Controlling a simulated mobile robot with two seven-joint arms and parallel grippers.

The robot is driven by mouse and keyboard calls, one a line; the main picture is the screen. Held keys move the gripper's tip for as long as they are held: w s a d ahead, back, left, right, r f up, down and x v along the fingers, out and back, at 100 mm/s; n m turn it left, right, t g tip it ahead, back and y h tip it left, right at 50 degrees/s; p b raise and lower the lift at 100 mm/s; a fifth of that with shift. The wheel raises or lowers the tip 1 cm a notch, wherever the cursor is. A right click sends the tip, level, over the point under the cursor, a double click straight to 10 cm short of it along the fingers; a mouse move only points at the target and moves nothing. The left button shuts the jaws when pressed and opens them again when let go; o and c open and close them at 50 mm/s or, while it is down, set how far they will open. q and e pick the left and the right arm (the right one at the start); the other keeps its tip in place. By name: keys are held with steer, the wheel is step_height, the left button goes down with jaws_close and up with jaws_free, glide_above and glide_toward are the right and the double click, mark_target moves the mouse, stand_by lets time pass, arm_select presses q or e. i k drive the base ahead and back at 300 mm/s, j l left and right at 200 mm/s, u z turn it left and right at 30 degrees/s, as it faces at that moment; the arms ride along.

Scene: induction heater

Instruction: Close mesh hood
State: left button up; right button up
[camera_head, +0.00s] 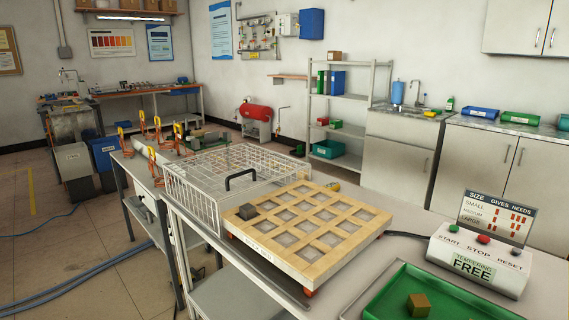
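The mesh hood (195,201) is a white wire cage with a black handle (240,178) on the side facing the wooden board. It stands on the bench, behind and to the left of the wooden grid board (357,229), and does not cover the board. I cannot tell how the hood is mounted. Neither of my grippers shows in the head view.
A white control box (477,264) with start, stop and reset buttons stands on the right, with a size chart (495,217) behind it. A green tray (470,303) holding a brown block (418,304) is at the front right. Orange clamps (153,160) stand on the bench beyond the hood.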

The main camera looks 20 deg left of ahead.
mark_target(219, 234)
steer(key=i+j+z, duration=0.2)
steer(key=j, duration=1.2)
steer(key=i+j+z, duration=0.25)
steer(key=j, duration=1.15)
steer(key=i+j+z, duration=0.2)
steer(key=j, duration=1.25)
steer(key=k, duration=0.1)
